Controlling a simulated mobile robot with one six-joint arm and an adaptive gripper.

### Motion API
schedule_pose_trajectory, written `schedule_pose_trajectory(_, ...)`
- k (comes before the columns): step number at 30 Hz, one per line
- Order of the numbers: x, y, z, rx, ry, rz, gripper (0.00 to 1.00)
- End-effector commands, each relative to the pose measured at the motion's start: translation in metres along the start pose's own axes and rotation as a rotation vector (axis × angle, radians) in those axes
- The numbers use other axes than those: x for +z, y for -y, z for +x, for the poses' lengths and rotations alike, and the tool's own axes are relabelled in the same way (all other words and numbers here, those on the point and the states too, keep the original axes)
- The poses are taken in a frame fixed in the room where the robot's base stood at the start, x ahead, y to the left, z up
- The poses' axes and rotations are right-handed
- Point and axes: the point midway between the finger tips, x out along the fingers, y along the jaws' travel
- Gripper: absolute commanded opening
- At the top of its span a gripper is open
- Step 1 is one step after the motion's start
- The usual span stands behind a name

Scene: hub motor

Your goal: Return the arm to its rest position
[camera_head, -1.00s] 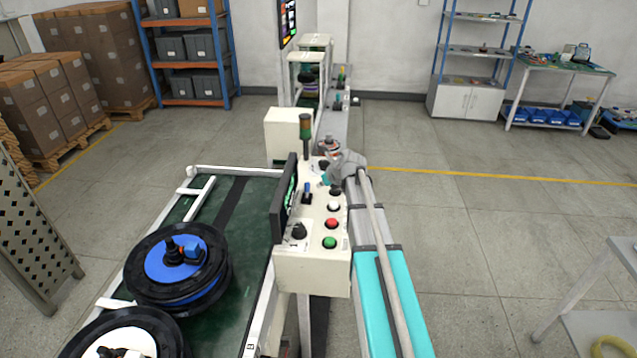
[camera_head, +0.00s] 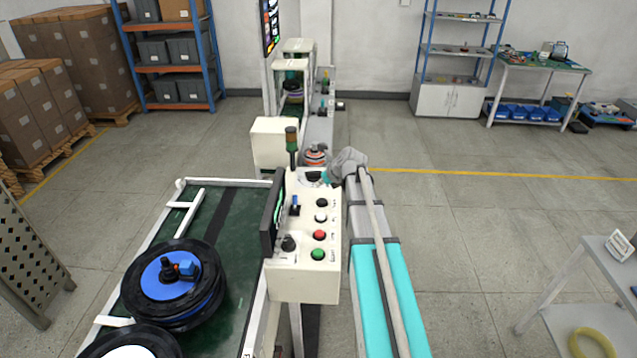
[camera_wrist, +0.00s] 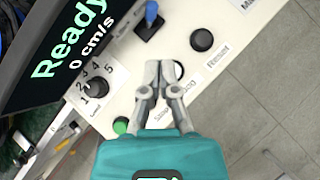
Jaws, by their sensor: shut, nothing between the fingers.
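My arm runs up the right side of the control panel in the head view, with its grey joint (camera_head: 349,162) beside the panel's far end. My gripper (camera_wrist: 158,68) is shut and empty in the wrist view, over the white control panel (camera_wrist: 125,75). Its fingers partly cover a button. I cannot tell from the wrist view whether they touch the panel. In the head view the fingertips cannot be made out. The display (camera_wrist: 60,50) reads "Ready" and "0 cm/s".
The panel carries a blue lever (camera_head: 295,206), a red button (camera_head: 319,235) and a green button (camera_head: 317,254). A signal tower (camera_head: 292,142) stands near its far end. A conveyor (camera_head: 235,225) with black-rimmed wheels (camera_head: 175,283) lies left. Open floor lies to the right.

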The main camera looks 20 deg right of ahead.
Motion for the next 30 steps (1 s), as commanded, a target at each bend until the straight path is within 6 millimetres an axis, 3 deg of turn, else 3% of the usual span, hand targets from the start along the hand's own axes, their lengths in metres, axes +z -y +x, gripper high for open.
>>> schedule_pose_trajectory(22,0.001,0.002,-0.006,-0.001,0.000,0.001,0.00)
schedule_pose_trajectory(30,-0.008,-0.017,-0.003,0.014,-0.034,-0.135,0.00)
